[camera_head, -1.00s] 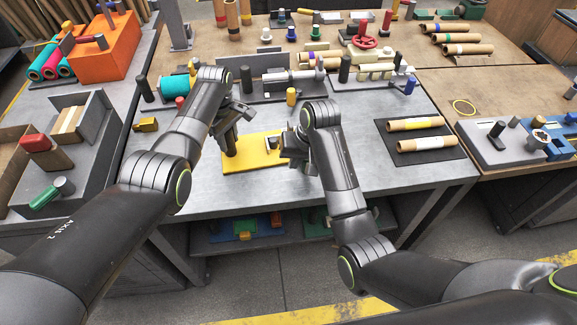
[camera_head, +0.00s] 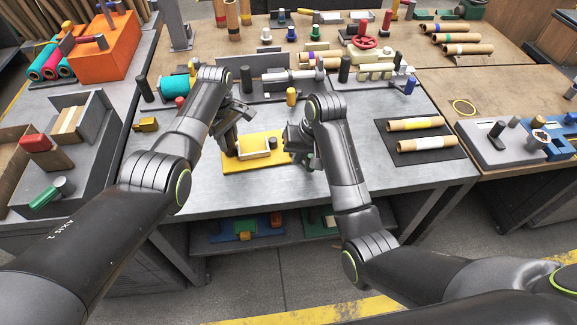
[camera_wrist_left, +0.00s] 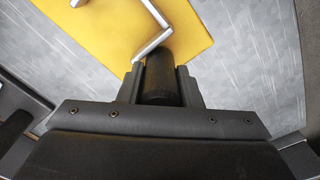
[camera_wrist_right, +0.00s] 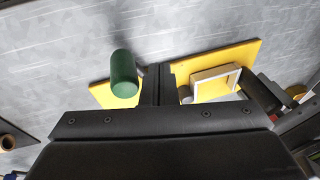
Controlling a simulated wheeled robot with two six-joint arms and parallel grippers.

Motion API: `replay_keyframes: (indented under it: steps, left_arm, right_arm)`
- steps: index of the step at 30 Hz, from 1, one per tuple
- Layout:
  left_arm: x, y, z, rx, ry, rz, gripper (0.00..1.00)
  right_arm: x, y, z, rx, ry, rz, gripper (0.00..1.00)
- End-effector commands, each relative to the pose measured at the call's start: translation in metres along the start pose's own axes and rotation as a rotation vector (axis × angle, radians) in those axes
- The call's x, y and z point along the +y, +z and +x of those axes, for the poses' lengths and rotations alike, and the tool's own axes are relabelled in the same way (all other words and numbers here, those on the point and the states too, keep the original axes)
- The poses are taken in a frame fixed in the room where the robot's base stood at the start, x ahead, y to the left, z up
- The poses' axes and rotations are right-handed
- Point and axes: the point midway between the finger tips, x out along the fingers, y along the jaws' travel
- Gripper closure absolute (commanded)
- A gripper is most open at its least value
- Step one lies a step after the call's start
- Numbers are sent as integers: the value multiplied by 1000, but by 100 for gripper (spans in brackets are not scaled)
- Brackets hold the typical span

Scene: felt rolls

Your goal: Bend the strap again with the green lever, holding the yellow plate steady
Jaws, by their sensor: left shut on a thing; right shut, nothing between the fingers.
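The yellow plate (camera_head: 238,165) lies on the grey table. My left gripper (camera_wrist_left: 158,75) is shut on a black upright post (camera_wrist_left: 158,88) at the plate's left end. The pale strap (camera_head: 256,153) is on the plate; it shows angled in the left wrist view (camera_wrist_left: 155,40) and like a bent frame in the right wrist view (camera_wrist_right: 215,84). My right gripper (camera_head: 297,143) is shut and empty by the plate's right end. The green lever's handle (camera_wrist_right: 124,74) stands beside its fingers in the right wrist view; in the head view the arm mostly hides it.
A black mat (camera_head: 446,156) with cardboard rolls lies to the right. A yellow block (camera_head: 146,125) sits at the left. A small yellow cylinder (camera_head: 291,96) and grey fixtures stand behind the plate. The table front between is bare.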

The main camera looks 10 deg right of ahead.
Motion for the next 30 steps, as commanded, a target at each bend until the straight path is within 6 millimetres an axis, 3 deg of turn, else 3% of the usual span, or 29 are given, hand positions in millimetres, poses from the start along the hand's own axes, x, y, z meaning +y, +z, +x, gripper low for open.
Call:
replay_keyframes:
  steps: [30]
  left_arm:
    - [-1,0,2,-1,-2,-2,100]
  right_arm:
    - [-22,-9,-48,-1,0,1,100]
